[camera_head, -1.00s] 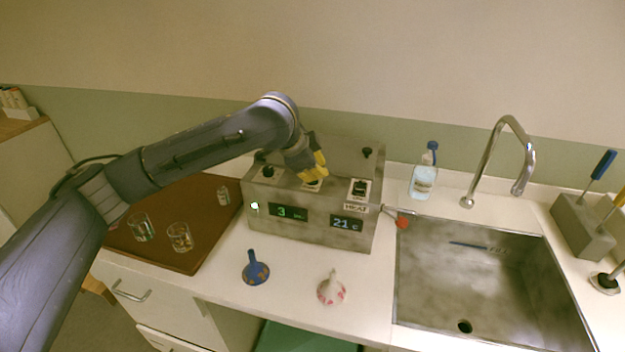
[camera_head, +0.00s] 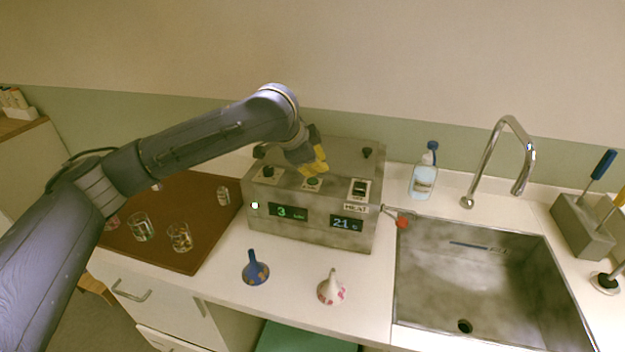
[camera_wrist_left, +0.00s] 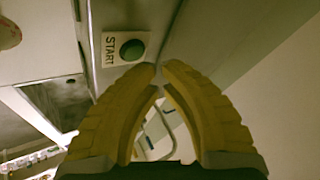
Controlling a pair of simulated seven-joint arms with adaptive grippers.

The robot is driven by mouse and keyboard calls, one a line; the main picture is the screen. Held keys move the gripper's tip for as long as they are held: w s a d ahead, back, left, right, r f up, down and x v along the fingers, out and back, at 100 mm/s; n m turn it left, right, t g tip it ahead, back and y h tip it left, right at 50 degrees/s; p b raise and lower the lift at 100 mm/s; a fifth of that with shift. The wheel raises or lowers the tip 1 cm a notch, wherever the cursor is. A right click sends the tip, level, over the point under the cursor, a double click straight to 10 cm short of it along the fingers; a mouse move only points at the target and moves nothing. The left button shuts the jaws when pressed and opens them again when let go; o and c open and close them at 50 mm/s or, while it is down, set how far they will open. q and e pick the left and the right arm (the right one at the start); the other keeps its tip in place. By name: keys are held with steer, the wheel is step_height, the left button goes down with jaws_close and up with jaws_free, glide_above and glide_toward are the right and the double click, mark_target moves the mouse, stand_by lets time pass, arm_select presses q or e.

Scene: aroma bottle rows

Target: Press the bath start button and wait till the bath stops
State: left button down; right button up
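The bath is a grey metal box (camera_head: 290,229) on the counter. The front displays read 3 (camera_head: 288,213) and 21 (camera_head: 346,223). My right gripper is not in view.
A HEAT switch (camera_head: 359,188) and dark knobs are on the box. A brown tray (camera_head: 205,255) with glasses stands left. A bottle (camera_head: 424,175) and sink (camera_head: 480,285) are right.

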mark_target(317, 179)
arm_select(q)
steer(key=shift+r, duration=2.5)
